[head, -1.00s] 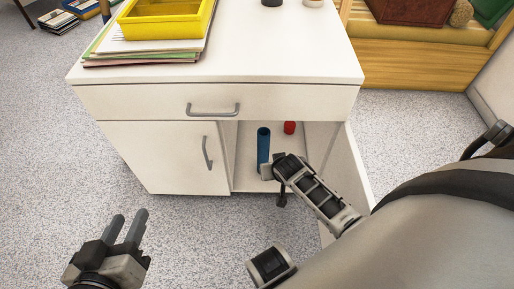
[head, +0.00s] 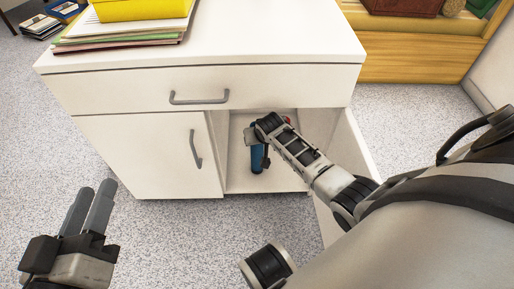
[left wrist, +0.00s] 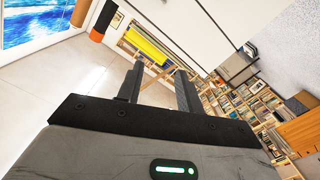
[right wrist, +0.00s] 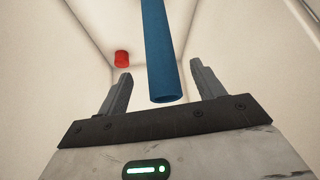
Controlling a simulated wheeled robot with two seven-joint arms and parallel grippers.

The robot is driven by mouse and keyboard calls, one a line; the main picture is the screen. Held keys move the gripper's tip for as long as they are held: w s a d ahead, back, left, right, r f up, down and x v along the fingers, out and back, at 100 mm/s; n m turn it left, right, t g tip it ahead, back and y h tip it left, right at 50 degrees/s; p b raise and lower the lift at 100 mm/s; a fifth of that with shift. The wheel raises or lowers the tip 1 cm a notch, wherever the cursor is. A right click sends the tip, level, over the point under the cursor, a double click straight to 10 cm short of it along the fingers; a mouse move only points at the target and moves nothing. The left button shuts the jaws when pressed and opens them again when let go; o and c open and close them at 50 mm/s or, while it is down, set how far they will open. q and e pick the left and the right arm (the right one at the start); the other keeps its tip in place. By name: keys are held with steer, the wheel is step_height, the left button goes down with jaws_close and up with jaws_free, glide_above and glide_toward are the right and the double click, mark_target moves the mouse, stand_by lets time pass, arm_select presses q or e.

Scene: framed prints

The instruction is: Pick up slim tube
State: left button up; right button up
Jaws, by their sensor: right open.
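The slim tube is a blue, hollow cylinder (head: 258,158) standing in the open right compartment of the white cabinet. In the right wrist view the tube (right wrist: 161,50) passes between the two fingers of my right gripper (right wrist: 158,92), with a gap on both sides. My right gripper is open. In the head view my right arm hides the tube's upper part and the fingers. My left gripper (head: 91,207) is open and empty, low in front of the cabinet at the left; its fingers also show in the left wrist view (left wrist: 158,85).
A red cylinder (right wrist: 122,58) stands deeper in the same compartment, mostly hidden in the head view. The compartment's door (head: 352,150) is open at the right. A drawer (head: 200,92) sits above and a closed door (head: 150,155) to the left. Papers and a yellow tray (head: 140,9) lie on top.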

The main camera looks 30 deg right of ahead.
mark_target(257, 150)
steer(key=b+x, duration=0.4)
steer(key=x, duration=0.1)
steer(key=shift+w+d, duration=0.15)
steer(key=shift+w, duration=0.2)
arm_select(q)
step_height(257, 150, up, 8)
steer(key=w+m+t+h, duration=0.1)
steer(key=m+t+h, duration=0.2)
steer(key=m, duration=0.3)
steer(key=shift+w+a+f+t+h, duration=0.25)
steer(key=shift+a+t+h, duration=0.15)
steer(key=shift+t, duration=0.2)
arm_select(e)
steer(key=shift+r, duration=0.1)
jaws_close()
arm_select(q)
steer(key=shift+r, duration=0.1)
